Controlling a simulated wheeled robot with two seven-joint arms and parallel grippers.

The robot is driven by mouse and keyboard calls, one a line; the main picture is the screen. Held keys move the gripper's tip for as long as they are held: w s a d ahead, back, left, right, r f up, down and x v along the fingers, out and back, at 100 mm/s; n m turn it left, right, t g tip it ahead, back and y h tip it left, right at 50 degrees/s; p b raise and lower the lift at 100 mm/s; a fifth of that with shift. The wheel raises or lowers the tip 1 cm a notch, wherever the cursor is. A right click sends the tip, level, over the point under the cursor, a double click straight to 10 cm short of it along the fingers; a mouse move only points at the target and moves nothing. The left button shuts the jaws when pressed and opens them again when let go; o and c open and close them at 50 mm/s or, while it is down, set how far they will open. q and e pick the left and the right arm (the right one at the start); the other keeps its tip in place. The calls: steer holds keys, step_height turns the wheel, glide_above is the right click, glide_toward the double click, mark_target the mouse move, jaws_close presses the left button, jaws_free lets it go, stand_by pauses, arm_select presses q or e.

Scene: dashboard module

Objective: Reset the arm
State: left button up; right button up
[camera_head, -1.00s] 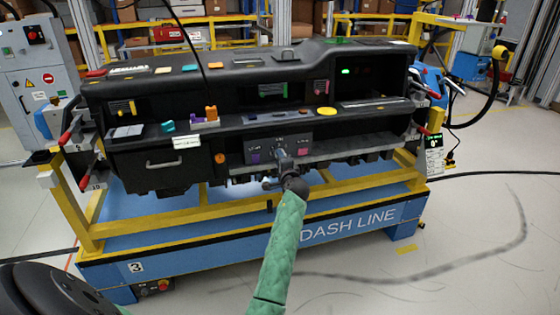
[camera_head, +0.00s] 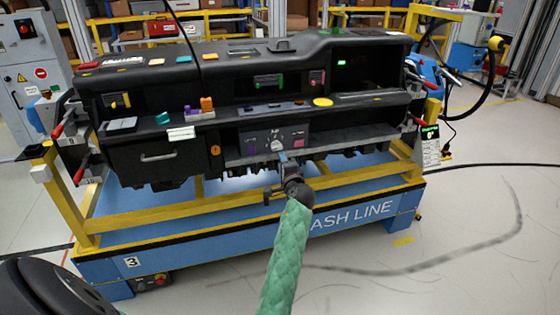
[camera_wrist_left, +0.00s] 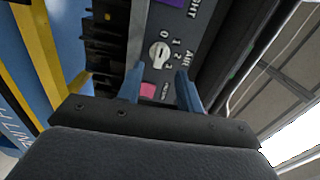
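The black dashboard module (camera_head: 240,90) sits on a yellow and blue stand in the head view. Its grey panel (camera_head: 250,139) carries a light rotary knob (camera_head: 277,145). My left gripper (camera_head: 283,157), on the green-sleeved arm, is just below and in front of the panel. In the left wrist view its two blue fingers (camera_wrist_left: 158,78) are apart with nothing between them. The knob lies beyond the fingertips, apart from them. My right gripper is not in view.
The yellow frame rail (camera_head: 240,205) and blue base (camera_head: 250,240) run below the dashboard. Red-handled clamps (camera_head: 57,130) are at its sides. A grey cabinet (camera_head: 30,85) stands at the left. The floor (camera_head: 480,220) at the right is open, with a cable lying on it.

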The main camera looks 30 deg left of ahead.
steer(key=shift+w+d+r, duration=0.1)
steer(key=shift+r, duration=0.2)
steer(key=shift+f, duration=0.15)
